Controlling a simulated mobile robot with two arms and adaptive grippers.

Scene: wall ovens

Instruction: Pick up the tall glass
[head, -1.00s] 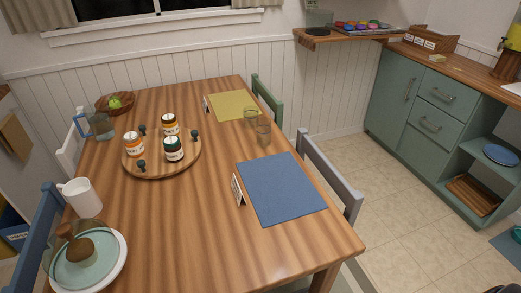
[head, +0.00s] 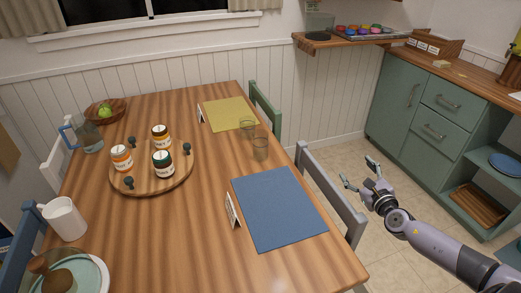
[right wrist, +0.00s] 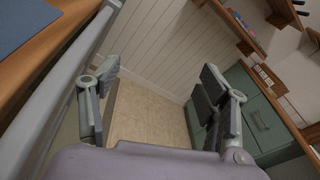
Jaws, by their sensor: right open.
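My right gripper (head: 360,173) is open and empty, out over the floor to the right of the table and of the glasses, beyond the grey chair. In the right wrist view its spread fingers (right wrist: 158,88) have only floor and wall between them; no glass shows there. My left gripper is out of view.
The grey chair back (head: 330,192) stands between my right gripper and the table. Green cabinets (head: 400,105) stand at the right.

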